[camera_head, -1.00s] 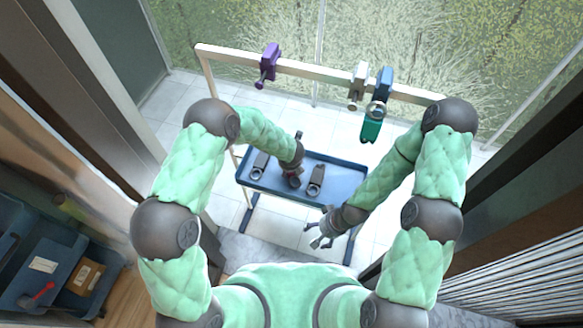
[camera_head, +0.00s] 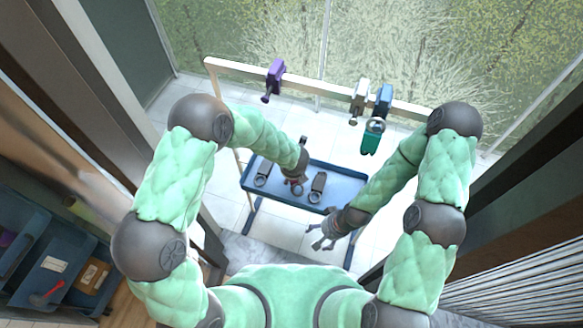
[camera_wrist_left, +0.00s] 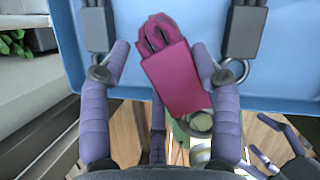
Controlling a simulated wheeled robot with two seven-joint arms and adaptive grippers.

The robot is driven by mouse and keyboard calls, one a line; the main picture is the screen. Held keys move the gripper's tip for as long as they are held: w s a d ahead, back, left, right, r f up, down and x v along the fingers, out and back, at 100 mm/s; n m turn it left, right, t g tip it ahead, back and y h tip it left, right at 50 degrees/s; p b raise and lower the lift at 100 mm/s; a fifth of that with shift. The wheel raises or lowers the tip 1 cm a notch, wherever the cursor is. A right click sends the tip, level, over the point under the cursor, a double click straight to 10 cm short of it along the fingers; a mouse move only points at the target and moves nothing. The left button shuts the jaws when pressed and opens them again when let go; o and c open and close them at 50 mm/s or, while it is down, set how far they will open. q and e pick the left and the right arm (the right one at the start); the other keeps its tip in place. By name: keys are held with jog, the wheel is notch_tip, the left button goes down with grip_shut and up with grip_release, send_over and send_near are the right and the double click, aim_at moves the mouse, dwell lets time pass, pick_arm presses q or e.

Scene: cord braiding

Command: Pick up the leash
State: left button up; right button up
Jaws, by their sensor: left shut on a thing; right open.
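The leash, a crimson folded strap (camera_wrist_left: 178,75), shows in the left wrist view between the lavender fingers of my left gripper (camera_wrist_left: 162,62). The gripper is shut on it at the blue tray. In the head view the left gripper (camera_head: 293,183) is over the tray's middle, mostly hidden by its own wrist, and only a little red shows there. My right gripper (camera_head: 322,233) is open and empty, in front of the tray's right part.
Dark grey straps with rings lie on the blue tray (camera_head: 345,186), one left (camera_head: 263,173) and one right (camera_head: 318,186) of the left gripper. Above, a pale rail (camera_head: 320,90) carries purple (camera_head: 274,80), grey (camera_head: 360,97) and blue (camera_head: 383,100) clamps. A teal piece (camera_head: 370,140) hangs there.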

pick_arm(q)
jog(key=s+r+p, duration=0.1)
jog(key=s+r, duration=0.2)
jog(key=s, duration=0.5)
jog(key=shift+s+r, duration=0.35)
jog(key=shift+r, duration=0.05)
jog(key=shift+w, duration=0.1)
